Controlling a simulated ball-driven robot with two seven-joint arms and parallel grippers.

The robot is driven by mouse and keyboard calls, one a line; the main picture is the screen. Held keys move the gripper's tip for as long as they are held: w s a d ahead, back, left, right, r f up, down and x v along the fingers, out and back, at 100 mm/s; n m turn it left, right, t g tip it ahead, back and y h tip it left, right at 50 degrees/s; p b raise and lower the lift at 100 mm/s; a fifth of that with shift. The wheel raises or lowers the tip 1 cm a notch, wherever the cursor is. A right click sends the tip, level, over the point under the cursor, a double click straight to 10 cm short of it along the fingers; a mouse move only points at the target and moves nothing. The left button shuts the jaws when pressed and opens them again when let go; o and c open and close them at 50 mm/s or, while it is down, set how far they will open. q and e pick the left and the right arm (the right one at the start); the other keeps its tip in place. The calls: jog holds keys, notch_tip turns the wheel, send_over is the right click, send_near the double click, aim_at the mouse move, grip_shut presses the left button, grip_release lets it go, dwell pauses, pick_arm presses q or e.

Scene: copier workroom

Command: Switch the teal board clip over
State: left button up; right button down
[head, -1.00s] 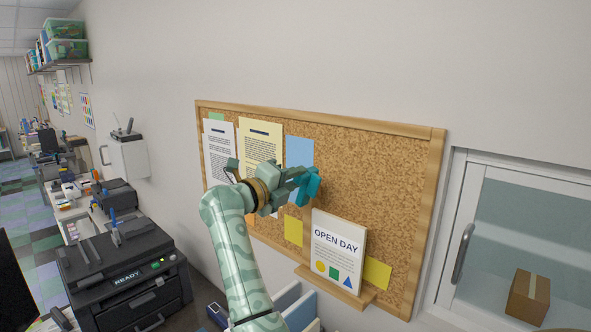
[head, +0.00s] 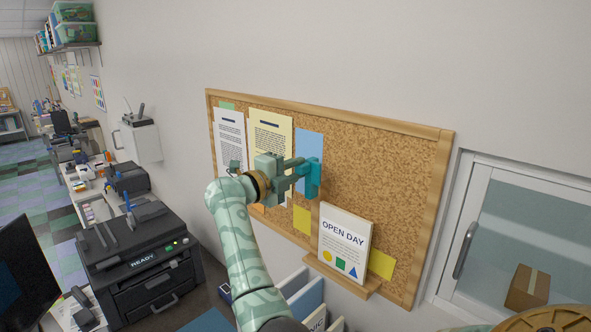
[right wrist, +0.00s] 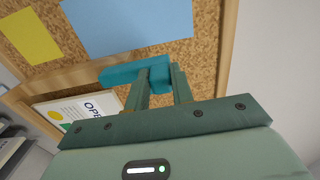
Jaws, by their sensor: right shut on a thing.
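The teal board clip (head: 314,180) is at the cork board (head: 385,165), by the right edge of the blue sheet (head: 309,148). My right gripper (head: 301,177) is shut on it from the left. In the right wrist view the clip (right wrist: 118,75) shows as a teal bar at the fingertips, in front of the cork and close to the blue sheet's edge (right wrist: 130,28). I cannot tell whether the clip touches the board. My fingers hide part of the clip. My left gripper is in neither view now.
A small ledge (head: 362,288) with an OPEN DAY card (head: 344,243) juts out below the clip. Yellow notes (head: 302,220) and printed sheets (head: 229,135) are on the board. A printer (head: 145,255) stands at the lower left. The board's right part is clear.

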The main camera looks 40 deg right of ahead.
jog(key=c, duration=1.2)
grip_release()
jog(key=shift+w, duration=0.15)
jog(key=s+a+b, duration=0.1)
jog(key=a+b, duration=0.4)
jog(key=a, duration=1.1)
jog(key=shift+s+a+b, duration=0.2)
jog(key=shift+b, duration=0.1)
